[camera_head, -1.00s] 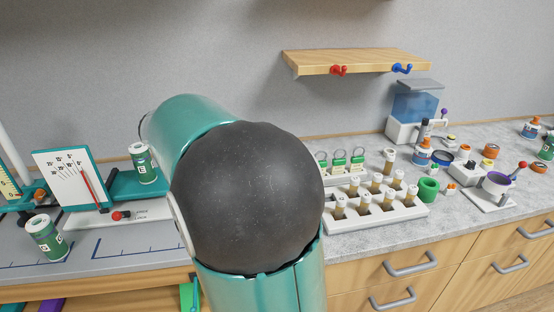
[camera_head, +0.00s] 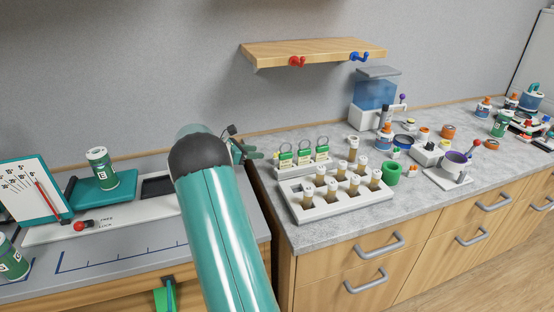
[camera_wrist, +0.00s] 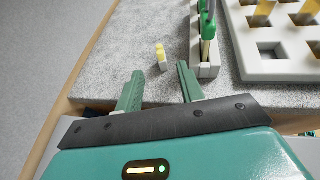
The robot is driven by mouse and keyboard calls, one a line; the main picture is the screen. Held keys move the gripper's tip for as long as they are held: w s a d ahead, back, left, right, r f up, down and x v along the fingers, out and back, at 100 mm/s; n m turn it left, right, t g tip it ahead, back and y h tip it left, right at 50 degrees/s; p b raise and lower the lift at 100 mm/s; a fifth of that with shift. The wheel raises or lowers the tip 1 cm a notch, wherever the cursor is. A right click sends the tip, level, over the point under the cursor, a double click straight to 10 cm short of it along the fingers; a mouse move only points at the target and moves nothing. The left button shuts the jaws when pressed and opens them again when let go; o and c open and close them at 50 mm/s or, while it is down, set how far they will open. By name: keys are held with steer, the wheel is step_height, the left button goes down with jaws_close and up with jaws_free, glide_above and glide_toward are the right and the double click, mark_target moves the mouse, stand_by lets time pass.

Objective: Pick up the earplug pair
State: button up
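A small yellow pair of pegs in a pale base, which looks like the earplug pair (camera_wrist: 161,57), stands on the speckled counter in the wrist view. My gripper (camera_wrist: 160,70) is open and empty, with its two green fingers pointing toward the pair. The pair lies just beyond the fingertips, between their lines, and does not appear touched. In the head view my gripper (camera_head: 246,150) shows small at the end of my arm, over the counter's left end. I cannot make out the earplug pair in that view.
A rack of green-topped tags (camera_head: 303,155) stands close right of my gripper. A white vial rack (camera_head: 335,207) is in front of it. A wooden shelf (camera_head: 315,51) with hooks hangs above. A grey workbench (camera_head: 120,255) with a scale is at left.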

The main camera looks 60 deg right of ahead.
mark_target(276, 153)
steer(key=x, duration=0.9)
steer(key=shift+d+f, duration=0.1)
jaws_close()
